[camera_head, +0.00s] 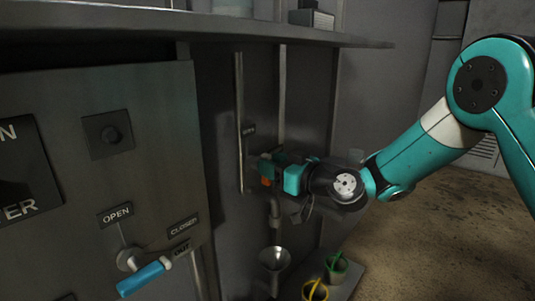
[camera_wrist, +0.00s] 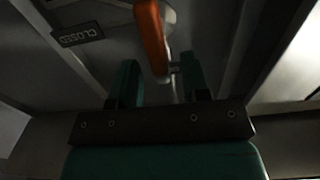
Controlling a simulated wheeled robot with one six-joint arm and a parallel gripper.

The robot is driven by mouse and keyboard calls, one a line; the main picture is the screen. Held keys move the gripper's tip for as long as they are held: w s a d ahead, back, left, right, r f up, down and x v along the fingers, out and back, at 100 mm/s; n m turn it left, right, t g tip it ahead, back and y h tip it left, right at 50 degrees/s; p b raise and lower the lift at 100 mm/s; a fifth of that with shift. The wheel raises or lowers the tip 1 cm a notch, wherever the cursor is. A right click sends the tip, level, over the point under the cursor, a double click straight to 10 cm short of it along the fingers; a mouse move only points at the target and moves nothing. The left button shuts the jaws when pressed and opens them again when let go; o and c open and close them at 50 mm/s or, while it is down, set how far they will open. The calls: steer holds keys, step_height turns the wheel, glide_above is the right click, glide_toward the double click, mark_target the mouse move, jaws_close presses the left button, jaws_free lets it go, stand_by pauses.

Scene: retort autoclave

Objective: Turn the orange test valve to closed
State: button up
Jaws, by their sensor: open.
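The orange test valve handle (camera_wrist: 150,36) hangs into the wrist view from the top, with its lower end between or just beyond the fingertips of my gripper (camera_wrist: 159,64). A CLOSED label (camera_wrist: 78,35) lies to its left in that view. In the head view my teal gripper (camera_head: 268,163) reaches the pipework at the back wall. Only a small piece of the orange handle (camera_head: 267,181) shows under it; the valve body is mostly hidden. The fingers are apart, one on each side of the handle. I cannot tell whether either touches it.
A blue-handled valve (camera_head: 143,278) with OPEN and CLOSED labels sits on the front panel (camera_head: 160,150) at left. A metal shelf (camera_head: 230,32) overhangs above. Floor at right is clear.

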steer(key=shift+x, duration=1.05)
jaws_close()
